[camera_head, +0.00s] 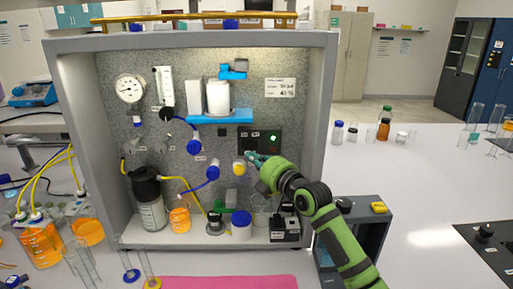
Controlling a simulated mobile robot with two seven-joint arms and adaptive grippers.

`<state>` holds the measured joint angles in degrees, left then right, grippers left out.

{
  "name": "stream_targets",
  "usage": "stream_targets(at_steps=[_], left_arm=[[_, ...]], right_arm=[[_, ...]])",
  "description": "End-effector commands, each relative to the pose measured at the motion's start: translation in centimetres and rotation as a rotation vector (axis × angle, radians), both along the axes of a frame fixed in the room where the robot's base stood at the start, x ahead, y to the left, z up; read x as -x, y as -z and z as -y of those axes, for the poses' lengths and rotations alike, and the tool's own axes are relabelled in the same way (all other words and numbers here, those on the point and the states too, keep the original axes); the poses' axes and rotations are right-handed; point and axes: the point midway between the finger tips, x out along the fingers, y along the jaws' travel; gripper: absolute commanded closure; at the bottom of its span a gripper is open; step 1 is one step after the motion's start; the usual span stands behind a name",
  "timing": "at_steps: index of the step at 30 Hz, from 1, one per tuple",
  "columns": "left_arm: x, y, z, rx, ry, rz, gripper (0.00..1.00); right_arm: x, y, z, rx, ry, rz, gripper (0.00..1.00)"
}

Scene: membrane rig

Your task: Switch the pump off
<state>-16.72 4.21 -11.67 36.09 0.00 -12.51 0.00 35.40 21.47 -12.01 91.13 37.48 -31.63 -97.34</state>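The rig (320,100) is a grey open-fronted cabinet with a speckled back panel. A black control panel (262,136) sits on the right of its back wall, with a lit green spot (273,138); this may be the pump's switch panel, but its labels are too small to read. My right gripper (253,157) reaches in from the lower right on a green arm. Its teal fingertips are at the panel's lower left edge and hide part of it. I cannot tell whether they touch it or how far they are spread. My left gripper is out of view.
A yellow knob (239,168) is just left of my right gripper. Blue valves, a gauge (130,88), a dark-capped bottle (149,200) and tubing fill the rig's left. A grey box (375,225) stands beside my arm. A pink mat (230,282) lies in front.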

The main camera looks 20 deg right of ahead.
Motion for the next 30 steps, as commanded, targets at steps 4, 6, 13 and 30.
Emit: stream_targets(at_steps=[4,6,13,30], left_arm=[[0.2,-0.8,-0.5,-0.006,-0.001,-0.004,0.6],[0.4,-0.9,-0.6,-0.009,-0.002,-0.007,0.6],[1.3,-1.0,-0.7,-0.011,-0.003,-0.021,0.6],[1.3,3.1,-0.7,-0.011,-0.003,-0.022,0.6]], right_arm=[[-1.5,-0.1,1.0,0.0,0.003,-0.001,1.0],[-2.0,-0.1,1.2,0.001,0.003,0.0,1.0],[-2.5,0.0,1.5,0.0,0.002,0.001,1.0],[-3.4,0.7,2.5,0.006,0.004,0.006,1.0]])
